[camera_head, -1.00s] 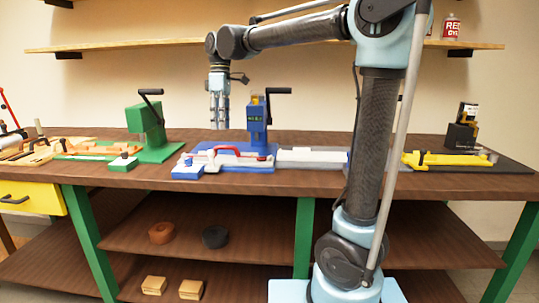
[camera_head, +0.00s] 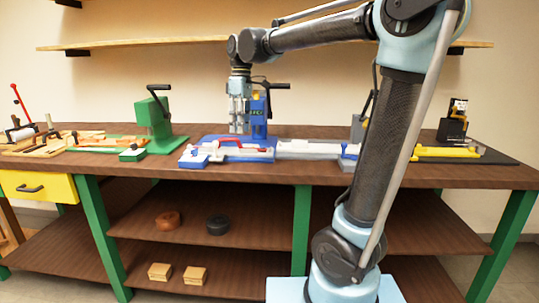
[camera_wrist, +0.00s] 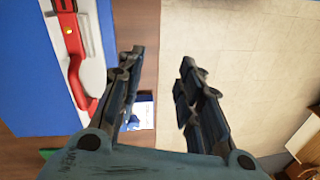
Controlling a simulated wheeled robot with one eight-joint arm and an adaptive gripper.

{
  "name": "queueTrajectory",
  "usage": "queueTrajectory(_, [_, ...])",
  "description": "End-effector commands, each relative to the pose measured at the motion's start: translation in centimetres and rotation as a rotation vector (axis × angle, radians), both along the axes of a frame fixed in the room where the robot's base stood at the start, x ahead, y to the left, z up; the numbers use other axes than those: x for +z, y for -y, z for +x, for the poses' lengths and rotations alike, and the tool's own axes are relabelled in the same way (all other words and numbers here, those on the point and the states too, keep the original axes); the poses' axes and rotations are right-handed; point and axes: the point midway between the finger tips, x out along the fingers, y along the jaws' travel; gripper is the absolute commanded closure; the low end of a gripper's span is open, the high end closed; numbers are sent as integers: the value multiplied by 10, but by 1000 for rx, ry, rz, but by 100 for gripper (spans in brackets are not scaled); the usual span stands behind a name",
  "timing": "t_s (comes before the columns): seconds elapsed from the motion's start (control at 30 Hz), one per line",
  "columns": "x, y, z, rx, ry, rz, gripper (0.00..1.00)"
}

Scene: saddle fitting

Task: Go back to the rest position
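My gripper (camera_head: 239,128) hangs fingers-down in front of the blue press (camera_head: 258,115), above the blue fixture base. In the wrist view my gripper (camera_wrist: 158,85) has its two fingers apart, with nothing held between them. The blue fixture (camera_wrist: 28,80) with a red handle (camera_wrist: 76,50) lies to the left of the fingers there. Brown bench top and pale floor show behind and between the fingers. My arm reaches from the right, above the bench.
The wooden bench (camera_head: 330,174) carries a green press (camera_head: 153,115) at left, a grey fixture (camera_head: 308,149) at centre and a yellow fixture (camera_head: 445,152) at right. A shelf (camera_head: 150,43) runs along the wall.

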Motion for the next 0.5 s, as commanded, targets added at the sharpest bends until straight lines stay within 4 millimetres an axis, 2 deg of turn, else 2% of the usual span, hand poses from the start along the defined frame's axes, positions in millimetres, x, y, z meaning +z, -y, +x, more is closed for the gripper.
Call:
queueTrajectory(0.23, [-25,64,-14,-191,40,-4,67])
queueTrajectory(0.5, [-75,146,-48,-484,98,-7,67])
